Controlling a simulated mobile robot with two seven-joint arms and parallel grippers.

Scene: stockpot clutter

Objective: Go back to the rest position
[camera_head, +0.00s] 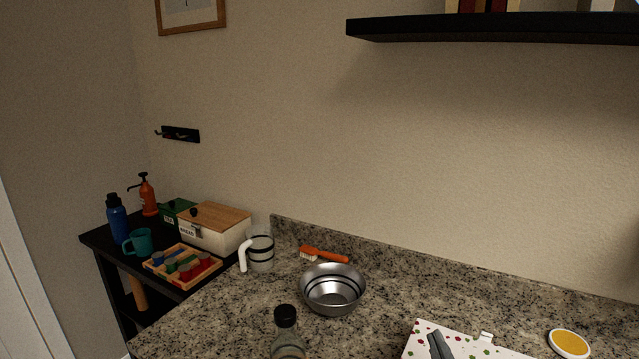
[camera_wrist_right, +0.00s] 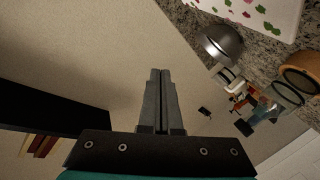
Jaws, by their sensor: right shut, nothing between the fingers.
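My right gripper (camera_head: 436,338) shows at the bottom of the head view as two grey fingers, in front of the patterned white board (camera_head: 465,347). In the right wrist view the gripper (camera_wrist_right: 160,72) has its two fingers pressed together with nothing between them. The wall fills the space beyond the fingertips there. My left gripper is in neither view.
A black shelf (camera_head: 500,28) juts from the wall.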

